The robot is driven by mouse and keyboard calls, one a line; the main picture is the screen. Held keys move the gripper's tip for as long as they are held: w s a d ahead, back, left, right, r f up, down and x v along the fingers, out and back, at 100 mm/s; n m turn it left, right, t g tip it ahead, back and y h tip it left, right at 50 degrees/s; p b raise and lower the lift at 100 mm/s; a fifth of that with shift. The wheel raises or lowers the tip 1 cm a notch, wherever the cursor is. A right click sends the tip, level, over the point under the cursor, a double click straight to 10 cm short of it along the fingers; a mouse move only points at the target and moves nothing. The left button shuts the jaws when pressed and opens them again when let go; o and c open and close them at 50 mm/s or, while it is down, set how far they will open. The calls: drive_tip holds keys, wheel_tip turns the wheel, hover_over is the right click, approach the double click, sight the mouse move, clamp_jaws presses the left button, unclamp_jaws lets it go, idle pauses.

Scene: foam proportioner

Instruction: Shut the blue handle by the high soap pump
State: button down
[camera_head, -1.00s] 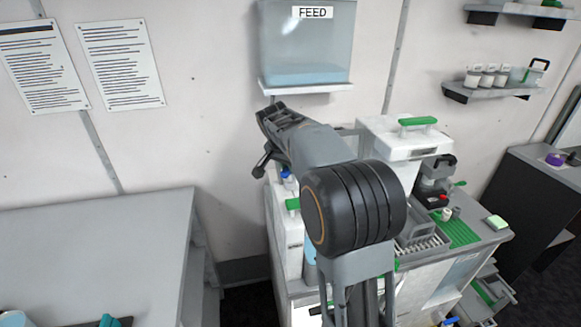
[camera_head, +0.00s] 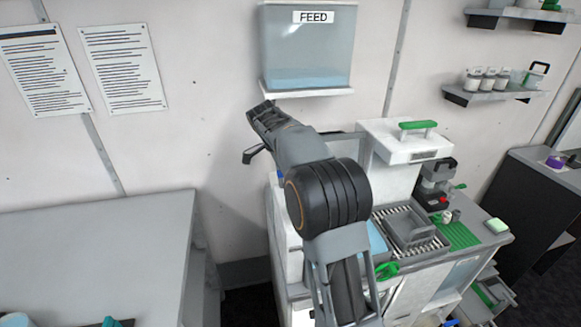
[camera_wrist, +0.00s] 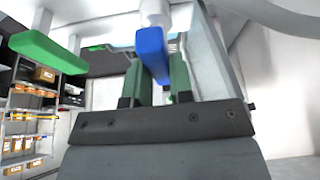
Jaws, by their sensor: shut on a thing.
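In the wrist view the blue handle (camera_wrist: 152,52) hangs below a white fitting (camera_wrist: 155,13). My gripper (camera_wrist: 157,72) has its two green fingers around the handle, one on each side, and is shut on it. A small blue patch (camera_head: 281,177) shows beside my arm in the head view, above the white unit at its left; I cannot tell whether it is the same handle. My arm stands in front of that unit in the head view, and the green fingers cannot be made out there.
A green bar (camera_wrist: 47,52) is close at the left in the wrist view. The FEED tank (camera_head: 308,45) sits on a wall shelf above my arm. A white unit with a green top handle (camera_head: 418,126) and a rack (camera_head: 408,232) stand right. A grey table (camera_head: 95,255) is left.

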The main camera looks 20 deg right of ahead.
drive_tip(key=shift+m, duration=0.3)
idle(0.4)
drive_tip(key=c, duration=1)
unclamp_jaws()
drive_tip(key=shift+r, duration=0.1)
drive_tip(key=p+v, duration=0.1)
drive_tip(key=v, duration=1.2)
drive_tip(key=shift+w+r+p, duration=0.15)
drive_tip(key=shift+r+p, duration=0.15)
